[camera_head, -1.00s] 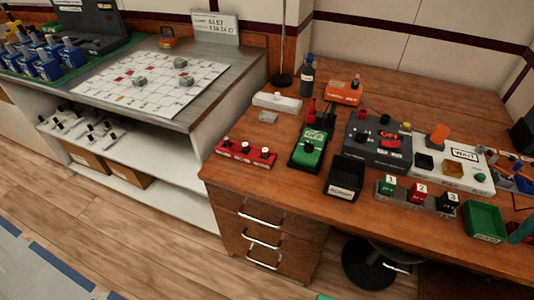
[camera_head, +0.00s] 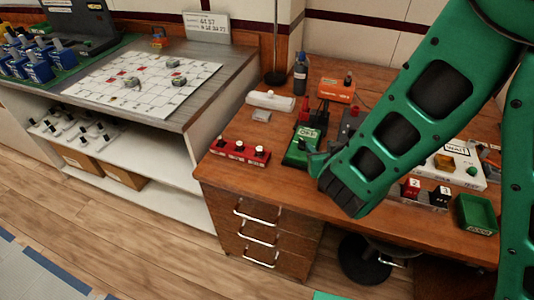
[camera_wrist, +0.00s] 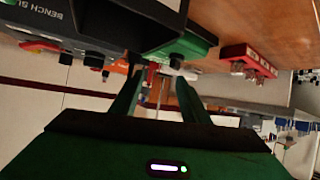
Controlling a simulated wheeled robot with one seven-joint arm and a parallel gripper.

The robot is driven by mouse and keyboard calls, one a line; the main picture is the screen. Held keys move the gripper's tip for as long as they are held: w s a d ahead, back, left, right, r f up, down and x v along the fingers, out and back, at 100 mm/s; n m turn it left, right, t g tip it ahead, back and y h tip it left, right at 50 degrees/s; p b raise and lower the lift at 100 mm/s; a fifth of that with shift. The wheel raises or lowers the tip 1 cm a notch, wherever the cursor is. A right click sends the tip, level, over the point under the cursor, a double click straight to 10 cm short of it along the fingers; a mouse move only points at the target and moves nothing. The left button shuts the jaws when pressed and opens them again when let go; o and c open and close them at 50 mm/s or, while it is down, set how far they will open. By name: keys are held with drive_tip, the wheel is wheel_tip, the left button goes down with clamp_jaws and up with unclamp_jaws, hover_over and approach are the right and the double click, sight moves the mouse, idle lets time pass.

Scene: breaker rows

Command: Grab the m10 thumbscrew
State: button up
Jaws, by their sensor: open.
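I cannot tell which piece is the m10 thumbscrew; no readable label names it. Small knob-like pieces stand on the red strip (camera_head: 240,151) at the desk's left front; the strip also shows in the wrist view (camera_wrist: 247,58). My gripper (camera_head: 316,160) is over the desk by the front end of the green box (camera_head: 302,147), and my arm hides part of the desk behind it. In the wrist view my gripper (camera_wrist: 157,88) has its two green fingers apart, with nothing seen held between them. The green box (camera_wrist: 190,44) lies beyond them.
On the desk stand an orange box (camera_head: 337,91), a dark bottle (camera_head: 300,73), a white bar (camera_head: 270,101), and a green bin (camera_head: 477,213). A side bench holds a gridded sheet (camera_head: 120,85) with grey-green pieces. Dark gear labelled "BENCH" (camera_wrist: 105,25) is close in the wrist view.

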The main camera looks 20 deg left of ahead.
sight(261, 150)
drive_tip(key=s+a+f+n+g+y, duration=0.1)
drive_tip(key=s+a+n+y, duration=0.1)
drive_tip(key=s+a, duration=0.3)
drive_tip(key=s+a+f+n+y, duration=0.1)
drive_tip(key=s+a+y, duration=0.1)
drive_tip(key=a, duration=0.5)
drive_tip(key=shift+y, duration=0.3)
drive_tip(key=shift+d+f+x, duration=0.1)
drive_tip(key=shift+f+x, duration=0.05)
drive_tip(key=shift+x, duration=2.35)
drive_tip(key=shift+d+f+x, duration=0.1)
drive_tip(key=shift+x, duration=2.35)
clamp_jaws()
